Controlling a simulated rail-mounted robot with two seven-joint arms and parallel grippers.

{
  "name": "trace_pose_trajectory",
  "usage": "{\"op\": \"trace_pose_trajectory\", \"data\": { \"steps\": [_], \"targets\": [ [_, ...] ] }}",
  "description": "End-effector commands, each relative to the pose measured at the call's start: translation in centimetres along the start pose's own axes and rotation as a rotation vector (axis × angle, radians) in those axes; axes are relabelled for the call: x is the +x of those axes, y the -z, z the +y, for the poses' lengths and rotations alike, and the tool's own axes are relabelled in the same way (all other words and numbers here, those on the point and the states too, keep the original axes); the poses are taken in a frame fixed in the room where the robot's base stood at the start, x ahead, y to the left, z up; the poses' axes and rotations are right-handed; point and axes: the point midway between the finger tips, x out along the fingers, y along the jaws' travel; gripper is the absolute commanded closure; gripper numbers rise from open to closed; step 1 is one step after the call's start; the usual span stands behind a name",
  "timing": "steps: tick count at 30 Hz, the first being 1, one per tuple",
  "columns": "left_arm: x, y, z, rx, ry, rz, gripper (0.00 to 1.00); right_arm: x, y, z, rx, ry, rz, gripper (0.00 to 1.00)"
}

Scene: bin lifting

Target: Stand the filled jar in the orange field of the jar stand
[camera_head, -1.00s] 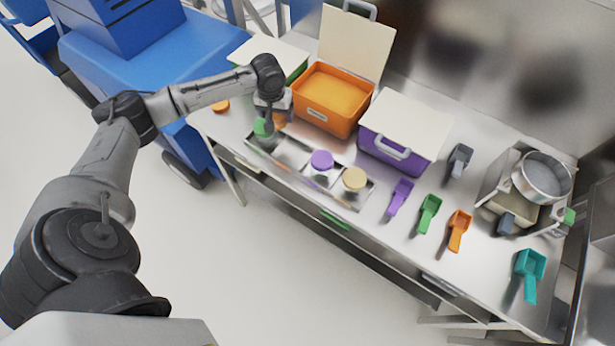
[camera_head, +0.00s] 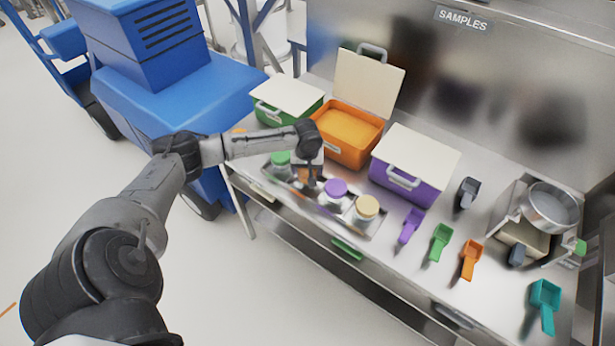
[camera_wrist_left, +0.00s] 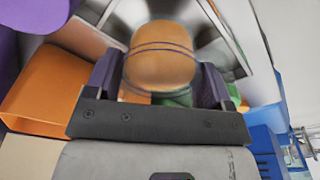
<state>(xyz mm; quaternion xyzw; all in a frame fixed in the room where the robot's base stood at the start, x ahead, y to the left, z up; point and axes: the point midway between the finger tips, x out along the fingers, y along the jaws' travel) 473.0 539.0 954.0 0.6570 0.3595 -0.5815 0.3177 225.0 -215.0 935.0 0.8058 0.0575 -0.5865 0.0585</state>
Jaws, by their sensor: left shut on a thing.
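My left gripper (camera_head: 311,182) is shut on the filled jar. In the left wrist view the jar (camera_wrist_left: 162,58) is clear with orange contents, between the two fingers (camera_wrist_left: 160,85). In the head view the arm hides most of it; an orange patch (camera_head: 304,175) shows beside the gripper. The gripper is over the jar stand (camera_head: 328,208), between the green-lidded jar (camera_head: 281,163) and the purple-lidded jar (camera_head: 335,192). A cream-lidded jar (camera_head: 366,210) stands at the stand's right end. The orange field is hidden, and I cannot tell whether the jar touches the stand. My right gripper is not in view.
Behind the stand are an open orange bin (camera_head: 345,150), a closed purple bin (camera_head: 400,181) and a green bin (camera_head: 287,108). An orange lid (camera_head: 238,131) lies at the left. Several scoops (camera_head: 440,242) and a scale with a metal bowl (camera_head: 551,205) are at the right.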

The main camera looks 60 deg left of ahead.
Motion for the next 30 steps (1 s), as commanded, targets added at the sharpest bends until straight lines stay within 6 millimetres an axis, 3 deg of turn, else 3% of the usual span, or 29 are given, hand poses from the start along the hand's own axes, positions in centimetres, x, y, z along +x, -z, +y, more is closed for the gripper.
{"op": "trace_pose_trajectory", "data": {
  "steps": [12, 24, 25, 30],
  "targets": [
    [3.7, -0.5, 0.0, 0.001, -0.001, 0.000, 0.58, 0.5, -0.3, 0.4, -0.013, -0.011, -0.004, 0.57],
    [4.0, -0.5, 0.1, 0.002, -0.001, 0.000, 0.58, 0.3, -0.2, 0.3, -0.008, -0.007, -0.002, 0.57],
    [4.1, -0.6, 0.0, 0.002, 0.000, 0.000, 0.23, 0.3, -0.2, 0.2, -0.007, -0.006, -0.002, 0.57],
    [4.1, -0.6, 0.0, 0.002, 0.000, -0.001, 0.06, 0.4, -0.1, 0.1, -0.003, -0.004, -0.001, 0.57]
  ]
}}
